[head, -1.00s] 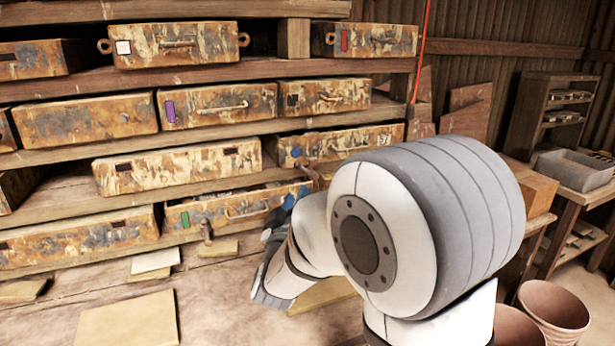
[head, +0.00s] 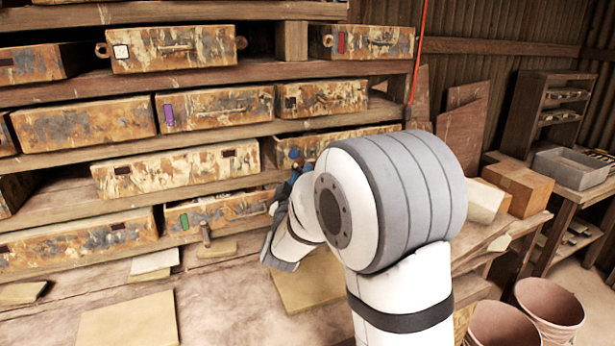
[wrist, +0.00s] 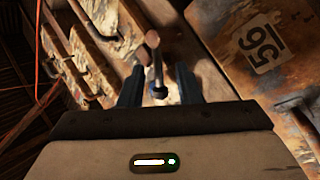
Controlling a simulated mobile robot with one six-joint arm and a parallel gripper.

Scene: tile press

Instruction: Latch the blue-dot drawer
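The blue-dot drawer (head: 283,146) is in the right column of the rack. Its blue dot (head: 293,154) shows just left of my arm, which hides much of its front. A latch with a rounded knob (wrist: 152,40) and a metal stem stands between the fingers of my gripper (wrist: 158,90) in the wrist view. The fingers are apart, one on each side of the stem, with gaps visible. In the head view, my arm mostly hides the gripper.
The green-label drawer (head: 215,209) is just below, with a latch post (head: 206,232) in front of it. Wooden shelf boards run above and below the drawers. Boxes (head: 518,187) and pots (head: 552,310) are at right.

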